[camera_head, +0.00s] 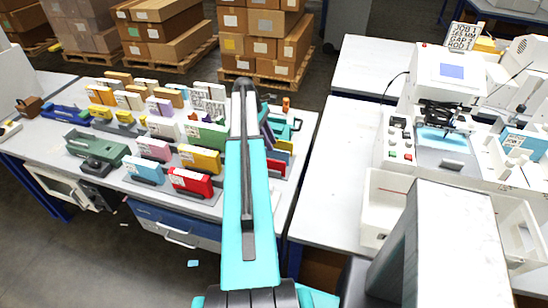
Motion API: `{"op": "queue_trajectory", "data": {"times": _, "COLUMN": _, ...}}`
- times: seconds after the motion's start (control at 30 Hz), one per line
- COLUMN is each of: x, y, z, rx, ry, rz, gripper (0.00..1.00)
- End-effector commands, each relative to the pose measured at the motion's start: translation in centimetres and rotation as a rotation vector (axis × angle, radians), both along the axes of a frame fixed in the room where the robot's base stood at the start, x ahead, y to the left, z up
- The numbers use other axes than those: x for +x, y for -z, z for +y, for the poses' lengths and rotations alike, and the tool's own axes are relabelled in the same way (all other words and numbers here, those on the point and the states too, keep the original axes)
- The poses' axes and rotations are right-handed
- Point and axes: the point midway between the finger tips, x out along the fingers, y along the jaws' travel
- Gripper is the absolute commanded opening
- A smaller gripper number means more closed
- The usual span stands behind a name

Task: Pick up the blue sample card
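Another blue piece (514,140) lies by the machine at the right edge. I cannot tell which is the sample card, or whether the front-row one is a single card or a stack. My cyan arm reaches up the middle over the left table's right end. My gripper is not visible; the arm hides that area.
A plotter machine (438,135) and white bins stand on the right table (330,180). Its near-left surface is clear.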

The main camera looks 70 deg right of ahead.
Motion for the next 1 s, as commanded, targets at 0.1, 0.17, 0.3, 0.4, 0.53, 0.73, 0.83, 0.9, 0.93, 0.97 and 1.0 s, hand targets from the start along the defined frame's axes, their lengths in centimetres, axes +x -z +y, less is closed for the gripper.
{"op": "queue_trajectory", "data": {"times": 0.1, "x": 0.0, "y": 0.0, "z": 0.0, "rx": 0.0, "ry": -0.001, "rz": 0.0, "gripper": 0.26}}
{"op": "queue_trajectory", "data": {"times": 0.17, "x": -0.1, "y": 0.2, "z": 0.0, "rx": 0.001, "ry": -0.001, "rz": 0.001, "gripper": 0.26}}
{"op": "queue_trajectory", "data": {"times": 0.3, "x": -0.4, "y": 0.7, "z": 0.1, "rx": 0.002, "ry": 0.0, "rz": 0.001, "gripper": 0.26}}
{"op": "queue_trajectory", "data": {"times": 0.4, "x": -0.7, "y": 1.4, "z": 0.1, "rx": 0.002, "ry": 0.0, "rz": 0.001, "gripper": 0.26}}
{"op": "queue_trajectory", "data": {"times": 0.53, "x": -1.2, "y": 2.4, "z": 0.0, "rx": 0.001, "ry": -0.001, "rz": 0.001, "gripper": 0.26}}
{"op": "queue_trajectory", "data": {"times": 0.73, "x": -1.8, "y": 4.1, "z": 0.0, "rx": 0.001, "ry": -0.002, "rz": 0.0, "gripper": 0.26}}
{"op": "queue_trajectory", "data": {"times": 0.83, "x": -1.9, "y": 4.6, "z": 0.0, "rx": 0.002, "ry": -0.001, "rz": 0.001, "gripper": 0.26}}
{"op": "queue_trajectory", "data": {"times": 0.9, "x": -2.0, "y": 4.8, "z": 0.0, "rx": 0.001, "ry": -0.002, "rz": 0.0, "gripper": 0.26}}
{"op": "queue_trajectory", "data": {"times": 0.93, "x": -2.0, "y": 4.8, "z": 0.0, "rx": 0.001, "ry": -0.002, "rz": 0.0, "gripper": 0.26}}
{"op": "queue_trajectory", "data": {"times": 0.97, "x": -2.0, "y": 4.8, "z": 0.0, "rx": 0.001, "ry": -0.002, "rz": 0.0, "gripper": 0.26}}
{"op": "queue_trajectory", "data": {"times": 1.0, "x": -2.0, "y": 4.8, "z": 0.0, "rx": 0.001, "ry": -0.002, "rz": 0.0, "gripper": 0.26}}
